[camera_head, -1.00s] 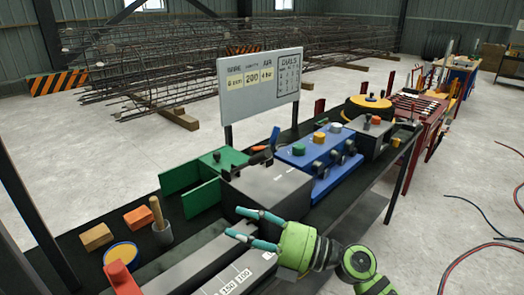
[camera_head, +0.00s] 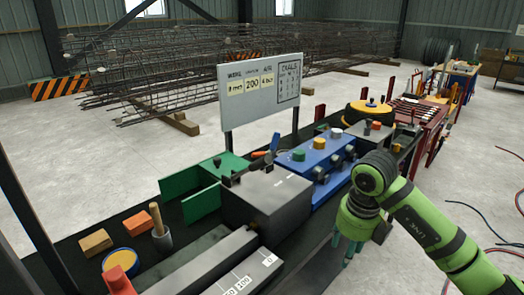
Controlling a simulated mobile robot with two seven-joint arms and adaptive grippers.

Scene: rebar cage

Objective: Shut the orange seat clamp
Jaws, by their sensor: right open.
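A small orange part (camera_head: 259,154), which looks like the seat clamp, shows at the back of the dark grey box (camera_head: 262,204). Black metal parts and an upright blue piece (camera_head: 275,142) are beside it. It is too small to tell whether it is open or shut. My right gripper (camera_head: 342,252) is open and empty, with teal fingertips pointing down, to the right of the grey box and in front of the blue panel. It is well apart from the orange part. My left gripper is not in view.
A blue panel (camera_head: 305,170) with coloured buttons and knobs stands right of the box. Green plates (camera_head: 201,204) stand left. A white sign stands behind.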

